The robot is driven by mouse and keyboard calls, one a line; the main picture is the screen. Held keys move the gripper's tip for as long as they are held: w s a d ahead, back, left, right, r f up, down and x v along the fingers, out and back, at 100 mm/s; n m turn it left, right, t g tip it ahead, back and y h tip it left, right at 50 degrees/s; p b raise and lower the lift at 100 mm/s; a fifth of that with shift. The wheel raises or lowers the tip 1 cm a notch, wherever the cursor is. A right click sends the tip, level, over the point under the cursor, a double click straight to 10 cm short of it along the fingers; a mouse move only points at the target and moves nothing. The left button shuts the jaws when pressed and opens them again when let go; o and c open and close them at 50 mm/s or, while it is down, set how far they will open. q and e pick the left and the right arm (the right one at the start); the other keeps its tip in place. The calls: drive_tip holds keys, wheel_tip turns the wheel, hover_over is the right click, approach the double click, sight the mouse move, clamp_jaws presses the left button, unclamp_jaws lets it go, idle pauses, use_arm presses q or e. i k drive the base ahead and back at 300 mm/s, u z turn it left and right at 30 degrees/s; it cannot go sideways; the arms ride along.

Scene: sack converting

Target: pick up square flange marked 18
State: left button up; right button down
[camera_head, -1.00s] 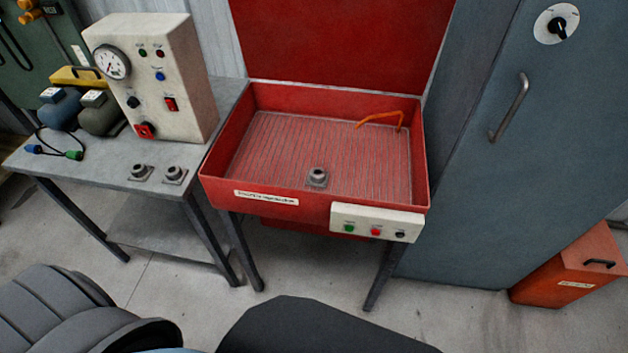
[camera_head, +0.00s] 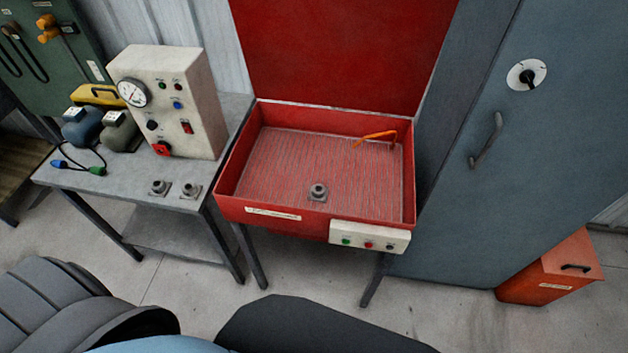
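Three small grey square flanges with round necks are in view. One flange (camera_head: 318,193) stands on the ribbed floor of the red basin, near its front. Two more stand side by side on the grey table, a left flange (camera_head: 159,187) and a right flange (camera_head: 190,190). No marking can be read on any of them at this size, so I cannot tell which is marked 18. Neither of my grippers is in view; only dark parts of my own body show along the bottom edge.
The red basin (camera_head: 270,228) has a raised lid, an orange spout (camera_head: 376,137) and a button box (camera_head: 369,237) on its front. A gauge box (camera_head: 180,105) stands on the grey table (camera_head: 130,178). A blue-grey cabinet (camera_head: 490,210) and red bin (camera_head: 550,268) are right. Floor in front is partly clear.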

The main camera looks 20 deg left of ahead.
sight(318, 192)
drive_tip(key=u, duration=1.2)
drive_tip(key=i, duration=0.75)
drive_tip(key=z, duration=0.45)
